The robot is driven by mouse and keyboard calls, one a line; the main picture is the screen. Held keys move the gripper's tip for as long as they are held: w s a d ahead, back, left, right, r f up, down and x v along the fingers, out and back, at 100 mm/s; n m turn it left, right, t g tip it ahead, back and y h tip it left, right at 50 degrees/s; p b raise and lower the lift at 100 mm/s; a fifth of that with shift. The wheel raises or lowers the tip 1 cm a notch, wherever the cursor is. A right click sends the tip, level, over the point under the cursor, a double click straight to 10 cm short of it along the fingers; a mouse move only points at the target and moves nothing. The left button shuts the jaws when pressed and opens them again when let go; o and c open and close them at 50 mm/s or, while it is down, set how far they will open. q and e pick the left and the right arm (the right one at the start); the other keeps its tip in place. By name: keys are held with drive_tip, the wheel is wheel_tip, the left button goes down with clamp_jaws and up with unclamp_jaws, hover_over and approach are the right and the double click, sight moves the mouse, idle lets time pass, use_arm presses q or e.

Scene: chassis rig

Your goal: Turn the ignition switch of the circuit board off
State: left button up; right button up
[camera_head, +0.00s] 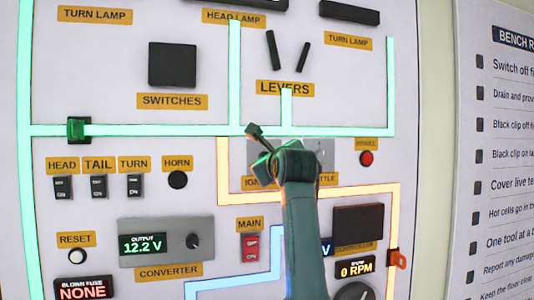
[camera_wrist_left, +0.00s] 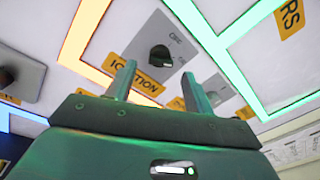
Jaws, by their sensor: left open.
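The ignition switch is a dark round knob (camera_wrist_left: 160,57) on a grey plate, in the left wrist view. A white mark shows on its lower right side; the small lettering around it is too blurred to read. The orange IGNITION label (camera_wrist_left: 135,76) lies below it. My left gripper (camera_wrist_left: 160,86) is open and empty, its two fingers apart, just short of the knob and not visibly touching it. My right gripper is in neither view.
The upright board carries a red button (camera_head: 366,159) right of the plate, two levers (camera_head: 287,52) above, and a MAIN switch (camera_head: 251,247) and converter (camera_head: 166,241) below. HEAD, TAIL and TURN switches (camera_head: 98,187) are at left. A rules sheet (camera_head: 500,160) hangs at right.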

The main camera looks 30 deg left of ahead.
use_arm(q)
drive_tip(key=p+x, duration=0.1)
drive_tip(key=x, duration=0.4)
drive_tip(key=c, duration=0.9)
